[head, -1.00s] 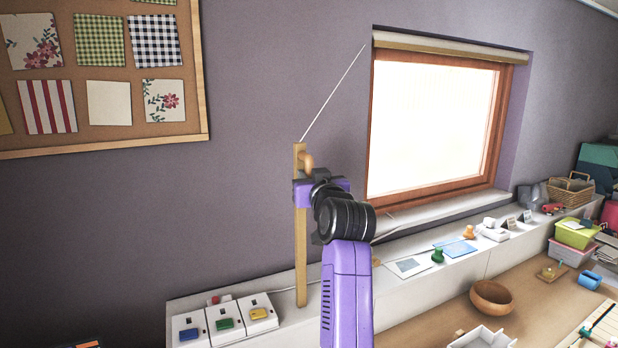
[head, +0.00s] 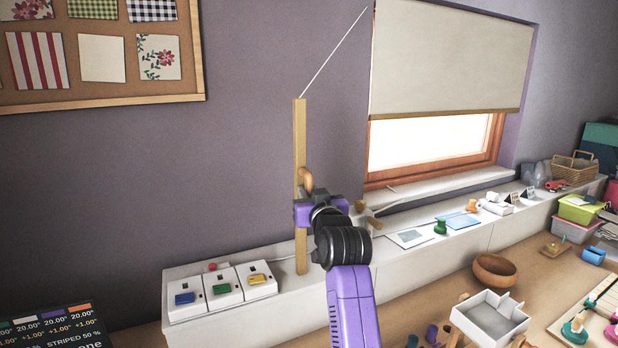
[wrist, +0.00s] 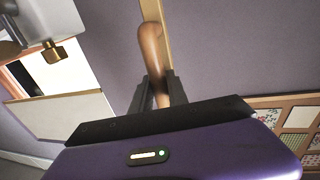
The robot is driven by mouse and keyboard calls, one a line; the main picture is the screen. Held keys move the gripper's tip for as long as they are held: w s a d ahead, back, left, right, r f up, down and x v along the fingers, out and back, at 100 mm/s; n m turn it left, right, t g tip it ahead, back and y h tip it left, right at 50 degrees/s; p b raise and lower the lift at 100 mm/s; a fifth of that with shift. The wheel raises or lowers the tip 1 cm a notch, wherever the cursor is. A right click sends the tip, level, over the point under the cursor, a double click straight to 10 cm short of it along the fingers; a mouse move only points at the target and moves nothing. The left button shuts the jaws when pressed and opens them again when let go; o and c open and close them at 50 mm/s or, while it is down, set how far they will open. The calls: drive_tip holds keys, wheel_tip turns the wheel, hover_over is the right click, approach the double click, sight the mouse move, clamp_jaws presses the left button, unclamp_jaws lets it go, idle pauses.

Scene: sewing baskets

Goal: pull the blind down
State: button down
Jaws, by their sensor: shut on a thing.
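The cream blind (head: 450,58) hangs from the top of the window (head: 435,140) and covers well over half of it; a bright strip of glass shows below its hem. A white cord runs from the blind's upper left to the top of a wooden rail (head: 300,135) standing against the wall. My wrist hides part of the rail in the head view.
A white ledge (head: 400,270) runs along the wall under the window. Switch boxes (head: 220,292) with coloured buttons stand on it, left of the rail's foot. A wooden bowl (head: 495,271) and a white tray (head: 490,322) are on the table at right.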

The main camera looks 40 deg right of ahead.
wheel_tip(320, 180, down, 14)
drive_tip(key=b, duration=0.5)
drive_tip(key=shift+r+b, duration=0.1)
drive_tip(key=shift+b, duration=0.25)
drive_tip(key=c, duration=1.4)
unclamp_jaws()
drive_tip(key=shift+o, duration=0.5)
drive_tip(key=v, duration=0.8)
drive_tip(key=shift+w, duration=0.1)
